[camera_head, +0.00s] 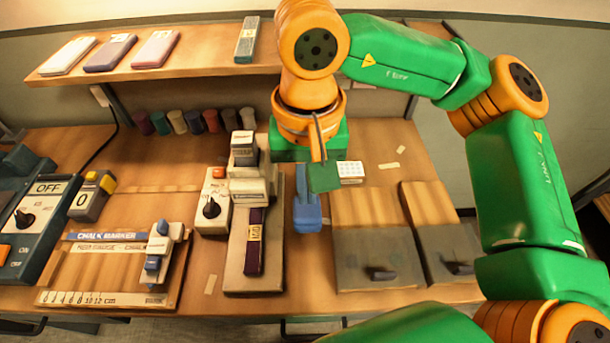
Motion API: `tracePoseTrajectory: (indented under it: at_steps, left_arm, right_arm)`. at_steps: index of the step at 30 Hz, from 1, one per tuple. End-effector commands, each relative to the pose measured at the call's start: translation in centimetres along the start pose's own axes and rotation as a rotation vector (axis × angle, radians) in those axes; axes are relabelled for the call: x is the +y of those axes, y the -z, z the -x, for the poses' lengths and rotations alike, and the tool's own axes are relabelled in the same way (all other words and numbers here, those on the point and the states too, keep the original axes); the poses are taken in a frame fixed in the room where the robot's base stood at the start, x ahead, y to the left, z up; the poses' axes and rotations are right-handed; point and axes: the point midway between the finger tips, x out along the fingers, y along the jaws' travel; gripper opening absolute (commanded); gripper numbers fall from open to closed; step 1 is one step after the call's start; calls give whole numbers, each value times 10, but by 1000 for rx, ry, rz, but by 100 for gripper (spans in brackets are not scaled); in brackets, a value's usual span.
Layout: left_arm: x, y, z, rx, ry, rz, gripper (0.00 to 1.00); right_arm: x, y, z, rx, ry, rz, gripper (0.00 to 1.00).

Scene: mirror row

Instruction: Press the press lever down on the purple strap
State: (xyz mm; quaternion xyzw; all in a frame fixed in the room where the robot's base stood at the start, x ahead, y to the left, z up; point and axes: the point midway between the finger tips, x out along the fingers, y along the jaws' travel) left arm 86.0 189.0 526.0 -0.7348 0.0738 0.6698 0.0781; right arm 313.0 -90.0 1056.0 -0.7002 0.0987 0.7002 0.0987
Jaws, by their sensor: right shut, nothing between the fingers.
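The purple strap (255,240) is a dark strip with a yellow label. It lies lengthwise on the pale base of the press (236,272), its far end at the press head (250,190). I cannot clearly make out the press lever; a grey-and-white upper part (243,148) stands at the back of the press. My right gripper (323,178) is shut and empty, pointing down to the right of the press. It appears apart from the press and the strap. It hides part of what lies behind it. My left gripper is out of view.
A blue tool (307,213) lies right of the press, just below my right gripper in the picture. A dial box (213,205) stands left of the press. A chalk marker board (100,270) lies farther left. Two grey-fronted panels with handles (375,250) are at right.

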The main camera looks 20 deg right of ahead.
Motion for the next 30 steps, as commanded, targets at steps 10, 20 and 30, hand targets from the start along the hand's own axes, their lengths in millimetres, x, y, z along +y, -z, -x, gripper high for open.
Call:
tracePoseTrajectory:
  at_steps: [10,20,30]
  left_arm:
    - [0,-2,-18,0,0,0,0]
    - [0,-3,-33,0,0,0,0]
    - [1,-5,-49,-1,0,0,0]
  right_arm:
    - [0,0,-19,-1,0,0,0]
    - [0,0,-36,-1,-1,0,0]
    - [0,0,-52,0,-1,0,0]
